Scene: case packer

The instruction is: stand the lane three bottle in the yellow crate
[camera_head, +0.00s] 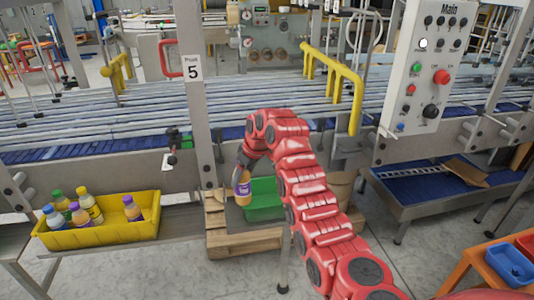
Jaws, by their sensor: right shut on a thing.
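The yellow crate (112,232) is at the lower left and holds several bottles with blue, green, yellow and purple caps. One purple-capped bottle (133,209) stands apart from the others at the crate's right. My right gripper (243,167) is shut on an orange bottle (243,190) with a purple label. That bottle hangs about upright, to the right of the yellow crate and in front of the green bin's left end. The gripper hides the bottle's top. I cannot tell which lane it came from. My left gripper is out of view.
A green bin (265,199) sits on a wooden pallet (240,242) below the conveyor. A grey post (197,120) with a "5" sign rises between the held bottle and the yellow crate. A control panel (425,70) and yellow guard rail (335,72) are at right.

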